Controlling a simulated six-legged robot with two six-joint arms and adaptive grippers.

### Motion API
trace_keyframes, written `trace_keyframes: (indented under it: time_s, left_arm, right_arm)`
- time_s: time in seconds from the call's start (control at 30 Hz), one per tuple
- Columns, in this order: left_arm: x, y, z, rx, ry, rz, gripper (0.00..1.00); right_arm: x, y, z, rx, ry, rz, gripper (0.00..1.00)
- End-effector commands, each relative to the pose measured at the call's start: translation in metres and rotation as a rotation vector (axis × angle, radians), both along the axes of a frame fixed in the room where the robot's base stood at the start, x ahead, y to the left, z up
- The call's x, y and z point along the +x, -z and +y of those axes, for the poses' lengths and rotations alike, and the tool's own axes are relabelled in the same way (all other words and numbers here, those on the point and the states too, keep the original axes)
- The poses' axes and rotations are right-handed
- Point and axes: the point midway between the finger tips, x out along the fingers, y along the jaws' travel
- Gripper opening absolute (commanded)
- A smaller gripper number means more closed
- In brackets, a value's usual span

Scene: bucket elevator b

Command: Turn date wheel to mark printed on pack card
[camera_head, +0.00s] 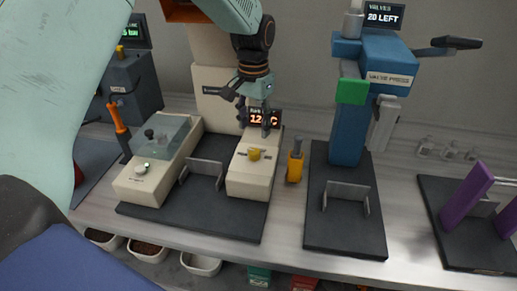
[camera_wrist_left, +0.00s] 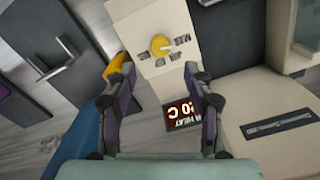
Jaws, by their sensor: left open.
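The date wheel is a yellow knob (camera_head: 254,154) on the sloped top of a cream box, with short printed marks around it. In the left wrist view the yellow knob (camera_wrist_left: 161,45) shows beyond the fingertips, and one mark looks like "MAR"; the others are hard to read. My left gripper (camera_head: 252,115) is open and empty, above and behind the knob, apart from it. In the left wrist view its two fingers (camera_wrist_left: 162,88) are spread wide. I cannot make out a pack card. My right gripper is not in view.
A small lit display (camera_head: 264,117) reading about 120 C stands behind the knob box. An orange holder (camera_head: 295,166) stands close to its right. A clear-lidded cream unit (camera_head: 160,155) is to its left, and a blue valve press (camera_head: 372,90) farther right.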

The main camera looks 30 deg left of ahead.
Motion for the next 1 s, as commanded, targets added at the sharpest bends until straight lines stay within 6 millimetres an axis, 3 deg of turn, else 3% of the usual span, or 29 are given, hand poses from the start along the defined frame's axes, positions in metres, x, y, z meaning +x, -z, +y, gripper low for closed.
trace_keyframes:
  time_s: [0.17,0.6,1.0]
  left_arm:
    - [-0.004,0.01,0.0,-0.001,-0.001,0.002,0.52]
    - [-0.007,0.071,-0.001,0.0,0.0,0.002,0.52]
    - [-0.004,0.079,-0.001,0.0,0.0,0.0,0.52]
  right_arm:
    - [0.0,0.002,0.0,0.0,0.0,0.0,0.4]
    - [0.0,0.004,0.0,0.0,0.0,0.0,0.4]
    - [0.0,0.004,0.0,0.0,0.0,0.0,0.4]
